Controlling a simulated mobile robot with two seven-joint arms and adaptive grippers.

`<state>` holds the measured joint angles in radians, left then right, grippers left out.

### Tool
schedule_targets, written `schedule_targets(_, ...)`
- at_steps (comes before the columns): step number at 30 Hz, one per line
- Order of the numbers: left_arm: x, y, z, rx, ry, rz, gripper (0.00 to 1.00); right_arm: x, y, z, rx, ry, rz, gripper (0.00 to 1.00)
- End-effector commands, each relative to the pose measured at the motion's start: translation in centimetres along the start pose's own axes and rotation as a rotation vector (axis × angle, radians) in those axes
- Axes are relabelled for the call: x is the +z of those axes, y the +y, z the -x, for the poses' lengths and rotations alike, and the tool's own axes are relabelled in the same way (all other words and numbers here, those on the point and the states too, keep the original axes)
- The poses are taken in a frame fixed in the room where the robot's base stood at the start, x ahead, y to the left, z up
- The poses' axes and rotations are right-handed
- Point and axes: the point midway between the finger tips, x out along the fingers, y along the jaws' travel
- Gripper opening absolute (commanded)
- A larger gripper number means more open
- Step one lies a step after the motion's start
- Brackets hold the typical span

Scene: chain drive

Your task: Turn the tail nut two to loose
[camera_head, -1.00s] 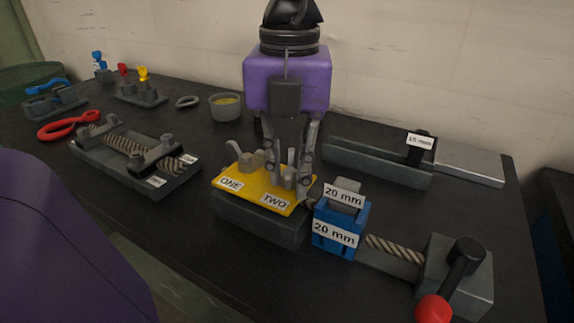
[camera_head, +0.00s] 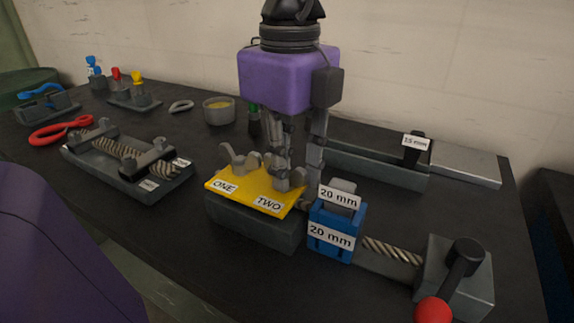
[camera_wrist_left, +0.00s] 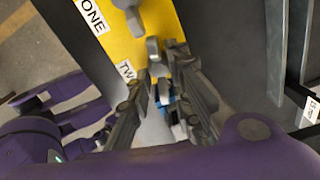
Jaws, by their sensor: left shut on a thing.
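A yellow plate (camera_head: 235,190) on a grey block carries two grey wing nuts, labelled ONE and TWO. Tail nut one (camera_head: 238,160) stands free, wings upright, and shows at the top of the left wrist view (camera_wrist_left: 130,14). My left gripper (camera_head: 288,184) points straight down over the TWO end, shut on tail nut two (camera_head: 272,170). Its fingers partly hide this nut. In the left wrist view, the fingers (camera_wrist_left: 158,72) stand on both sides of the grey nut (camera_wrist_left: 153,50). My right gripper is not in view.
A blue block (camera_head: 333,240) labelled 20 mm sits close right of the plate, with a threaded rod to a grey block and red-knobbed handle (camera_head: 434,310). A grey channel (camera_head: 375,168) lies behind. A chain tray (camera_head: 130,172) stands left.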

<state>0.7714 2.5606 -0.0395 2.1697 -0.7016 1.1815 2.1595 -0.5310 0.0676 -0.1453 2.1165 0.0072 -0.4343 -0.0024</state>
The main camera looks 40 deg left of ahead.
Motion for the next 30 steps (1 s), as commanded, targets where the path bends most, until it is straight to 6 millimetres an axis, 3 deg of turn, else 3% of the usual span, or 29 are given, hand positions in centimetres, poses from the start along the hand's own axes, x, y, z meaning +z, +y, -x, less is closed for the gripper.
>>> schedule_targets(15,0.0,-0.23,-0.36,0.009,0.003,0.43,0.0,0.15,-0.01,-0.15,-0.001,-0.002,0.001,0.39)
schedule_targets(30,0.12,-0.36,-0.38,0.009,0.001,0.589,0.0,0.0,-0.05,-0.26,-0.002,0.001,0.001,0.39)
